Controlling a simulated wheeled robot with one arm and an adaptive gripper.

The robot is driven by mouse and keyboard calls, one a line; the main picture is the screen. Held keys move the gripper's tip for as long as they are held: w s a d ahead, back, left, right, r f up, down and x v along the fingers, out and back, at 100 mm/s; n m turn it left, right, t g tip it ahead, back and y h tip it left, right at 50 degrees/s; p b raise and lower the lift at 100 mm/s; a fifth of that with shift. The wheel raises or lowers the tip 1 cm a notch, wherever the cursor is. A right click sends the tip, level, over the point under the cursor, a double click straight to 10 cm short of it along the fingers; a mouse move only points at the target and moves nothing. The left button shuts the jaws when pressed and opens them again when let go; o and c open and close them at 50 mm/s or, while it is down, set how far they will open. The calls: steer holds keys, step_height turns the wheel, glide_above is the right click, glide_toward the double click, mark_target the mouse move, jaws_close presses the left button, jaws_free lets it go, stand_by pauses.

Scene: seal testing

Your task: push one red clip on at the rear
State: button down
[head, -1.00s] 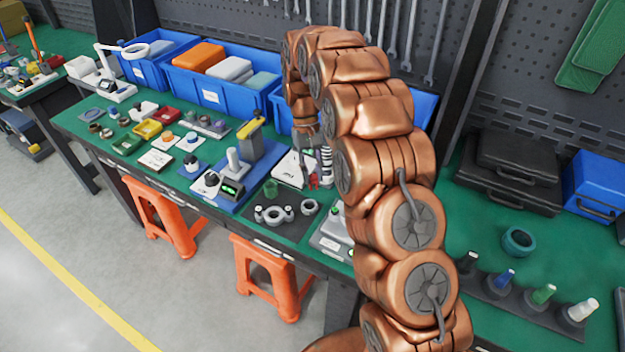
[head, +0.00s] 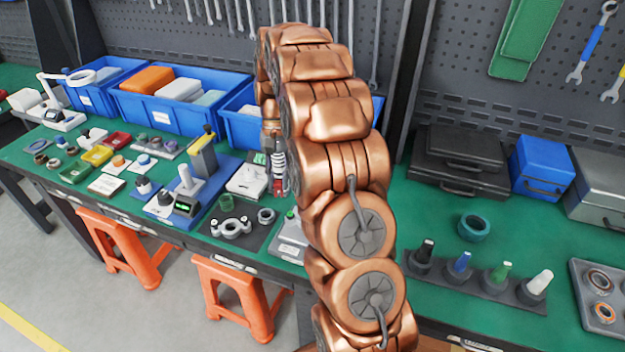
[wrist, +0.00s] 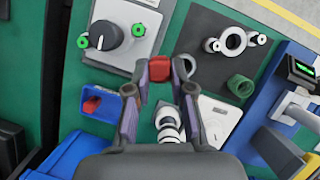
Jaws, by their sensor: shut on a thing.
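My gripper (wrist: 160,77) is shut on a red clip (wrist: 160,68), held between its two purple-grey fingertips in the wrist view. In the head view the held clip shows as a small red spot (head: 278,187) under the arm. A second red clip (wrist: 92,104) lies in a small blue tray (wrist: 102,112), left of the fingers in the wrist view. A metal ring fitting with two ears (wrist: 235,42) lies on a dark mat, apart from the gripper; the head view also shows it (head: 231,228). Its rear cannot be told clearly.
A grey box with a black dial (wrist: 110,32) and green ports stands near the fingers. A white ribbed piece (wrist: 168,122) shows between the fingers. A green ring (wrist: 240,85), a small metal ring (head: 266,215) and a white device (head: 247,180) are close by.

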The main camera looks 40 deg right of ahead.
steer(key=s+d+m+t+y+b, duration=0.1)
steer(key=s+d+m+b, duration=0.1)
steer(key=s+d+m, duration=0.4)
steer(key=shift+n, duration=0.8)
steer(key=shift+w+d+f+b, duration=0.15)
steer(key=shift+d+f, duration=0.05)
steer(key=shift+f, duration=0.55)
steer(key=shift+w+d+f+b, duration=0.1)
steer(key=shift+d+f, duration=0.15)
steer(key=shift+f, duration=0.55)
steer(key=shift+w+d+f+b, duration=0.15)
steer(key=shift+d+f, duration=0.05)
steer(key=shift+f, duration=0.55)
steer(key=shift+a+f+b, duration=0.15)
steer(key=shift+f+b, duration=0.5)
steer(key=shift+f, duration=0.95)
steer(key=c, duration=0.9)
jaws_free()
steer(key=shift+r, duration=0.1)
steer(key=shift+r+p, duration=0.8)
steer(key=shift+r, duration=2.6)
